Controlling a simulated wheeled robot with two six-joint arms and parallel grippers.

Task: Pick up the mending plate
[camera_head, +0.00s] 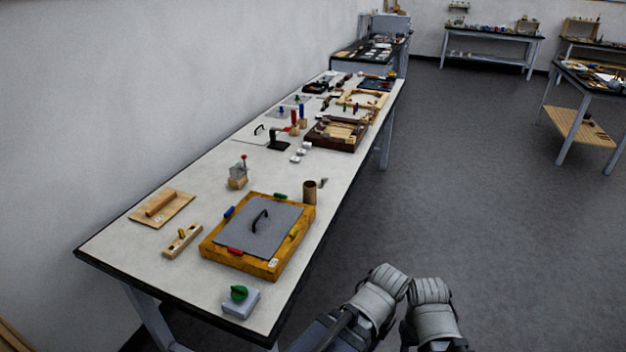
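I cannot tell for certain which thing is the mending plate. A flat grey plate (258,228) with a black handle lies in a yellow-brown wooden frame (212,254) near the front of the long table.
The long white table (150,262) runs along the wall. A wooden board (161,208), a wooden block (182,241), a grey box with a green knob (240,300) and a brown cup (309,192) surround the frame. Open grey floor (470,190) lies to the right.

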